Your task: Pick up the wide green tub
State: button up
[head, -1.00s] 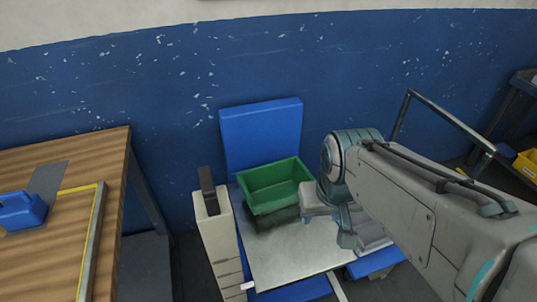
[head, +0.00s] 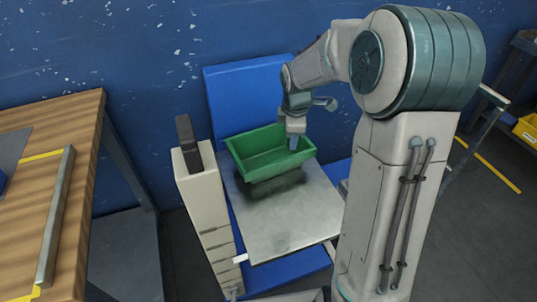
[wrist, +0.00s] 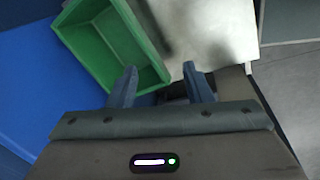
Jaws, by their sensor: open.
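The wide green tub (head: 262,160) stands at the back of a grey metal plate (head: 290,215), in front of a blue upright panel. In the head view my gripper (head: 294,143) points down at the tub's right end, partly in front of its far rim. In the wrist view the tub (wrist: 95,45) lies ahead and to the left, tilted in the picture. There my gripper (wrist: 158,82) is open, with the left finger overlapping the tub's near end wall and the right finger outside it.
A beige box with a black handle (head: 200,185) stands left of the plate. The blue panel (head: 240,98) rises behind the tub. A wooden table (head: 60,190) is at the left. A yellow bin (head: 528,128) is at the far right.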

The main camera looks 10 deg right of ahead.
aim_at(283, 160)
jog(key=w+f+n+b, duration=0.1)
jog(key=w+f, duration=0.1)
jog(key=f, duration=0.4)
jog(key=w+f+n+b, duration=0.2)
jog(key=w+f, duration=0.1)
jog(key=f, duration=0.2)
jog(key=w+f+n+y+b, duration=0.1)
jog(key=w+f+n, duration=0.1)
jog(key=f, duration=0.4)
jog(key=shift+w+d+f, duration=0.25)
jog(key=shift+w+f, duration=0.1)
jog(key=shift+w, duration=0.4)
jog(key=shift+w+a+f+b, duration=0.1)
jog(key=shift+w+f+b, duration=0.2)
jog(key=shift+f, duration=0.7)
jog(key=shift+w+a+f+b, duration=0.1)
jog(key=shift+w+f+b, duration=0.15)
jog(key=shift+f, duration=0.75)
jog(key=shift+w+a+f+b, duration=0.1)
jog(key=shift+w+f+b, duration=0.15)
jog(key=shift+f, duration=0.75)
jog(key=shift+r, duration=0.1)
grip_shut()
